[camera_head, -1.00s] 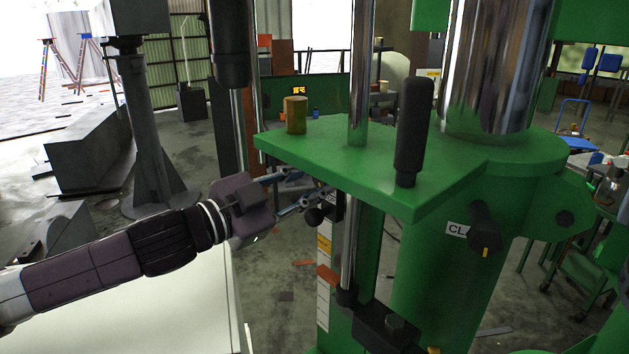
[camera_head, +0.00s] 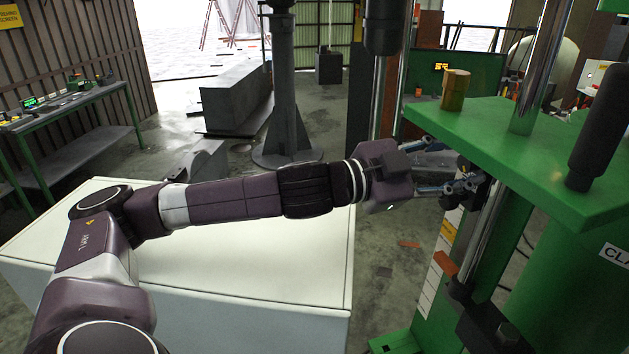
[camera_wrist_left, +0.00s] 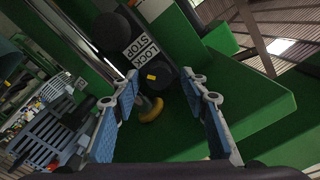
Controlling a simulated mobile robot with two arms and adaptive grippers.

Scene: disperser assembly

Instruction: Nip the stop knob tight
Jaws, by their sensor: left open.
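In the left wrist view, a round black knob with a yellow mark (camera_wrist_left: 163,76) sits beside a white label reading STOP LOCK (camera_wrist_left: 141,47); I take it as the stop knob. My left gripper (camera_wrist_left: 161,84) is open, with one blue-padded finger on each side of this knob in the picture. No contact shows. In the head view, my left gripper (camera_head: 452,172) reaches in under the edge of the green plate (camera_head: 510,160), by the vertical rod. The knob is hard to make out there. My right gripper is not in view.
Another black knob (camera_wrist_left: 111,34) lies beyond the label in the wrist view. A brass-coloured cylinder (camera_head: 455,89) and a black handle (camera_head: 598,142) stand on the green plate. A yellow curved part (camera_wrist_left: 151,110) is close to the left finger.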

